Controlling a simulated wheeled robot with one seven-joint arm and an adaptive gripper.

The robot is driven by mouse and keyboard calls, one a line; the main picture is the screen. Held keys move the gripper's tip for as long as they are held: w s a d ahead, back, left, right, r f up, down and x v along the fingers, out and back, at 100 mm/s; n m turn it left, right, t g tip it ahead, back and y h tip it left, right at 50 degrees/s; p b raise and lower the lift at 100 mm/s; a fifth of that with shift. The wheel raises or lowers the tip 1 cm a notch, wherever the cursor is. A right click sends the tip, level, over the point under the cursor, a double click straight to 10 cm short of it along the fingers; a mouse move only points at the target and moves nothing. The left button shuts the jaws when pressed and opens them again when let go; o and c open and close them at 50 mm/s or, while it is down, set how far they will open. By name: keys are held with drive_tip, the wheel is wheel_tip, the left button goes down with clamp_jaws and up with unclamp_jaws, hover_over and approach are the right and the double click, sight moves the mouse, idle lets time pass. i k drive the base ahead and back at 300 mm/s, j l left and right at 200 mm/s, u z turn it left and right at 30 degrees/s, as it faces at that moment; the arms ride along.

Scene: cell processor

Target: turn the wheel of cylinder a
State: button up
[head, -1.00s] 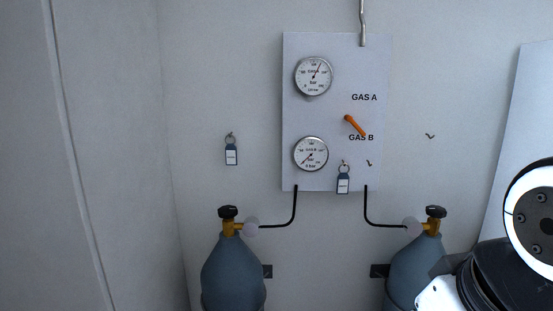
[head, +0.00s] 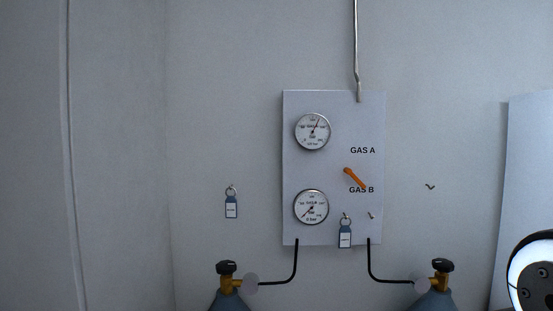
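Two grey-blue gas cylinders stand below the panel in the head view, only their tops showing. The left cylinder (head: 230,303) has a black wheel (head: 226,267) on a brass valve. The right cylinder (head: 434,302) has a like black wheel (head: 442,265). I cannot read on either cylinder which one is a. My gripper is out of view; only a round white and black part of my arm shows at the lower right edge.
A white wall panel (head: 336,228) carries two gauges, GAS A and GAS B labels and an orange lever (head: 354,178) pointing toward GAS B. Key tags hang on the wall (head: 231,206) and panel (head: 345,236). Black hoses link the panel to the valves. A pale board (head: 529,170) stands at right.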

sight(444, 265)
drive_tip(key=l+z, duration=0.1)
drive_tip(key=z, duration=0.25)
drive_tip(key=i+l+z, duration=0.1)
drive_tip(key=z, duration=0.25)
drive_tip(key=i+j, duration=0.1)
drive_tip(key=i, duration=0.4)
drive_tip(key=i+j+z, duration=0.1)
drive_tip(key=i, duration=0.35)
